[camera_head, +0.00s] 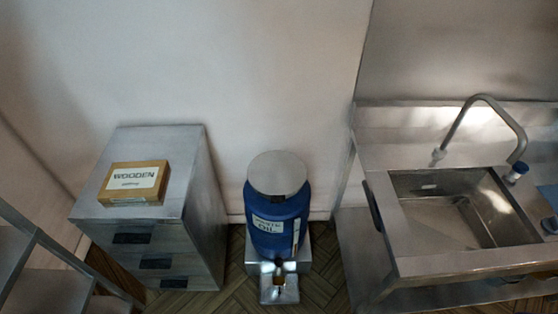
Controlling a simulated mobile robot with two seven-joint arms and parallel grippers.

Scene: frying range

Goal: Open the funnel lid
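A blue drum (276,218) with an oil label stands on a small metal stand (250,262) near the wall. A round grey metal lid (277,173) lies flat over the top of the drum and appears shut. Whatever is under the lid is hidden. A small metal tray (280,288) sits in front of the drum at floor level, with a dark and orange part above it. Neither of my grippers shows in the head view.
A metal drawer cabinet (160,245) bearing a wooden box (135,183) stands left of the drum. A steel sink unit (385,190) with a curved faucet (480,100) stands to the right. Metal shelving (45,285) is at lower left. Some wooden floor (225,298) is clear.

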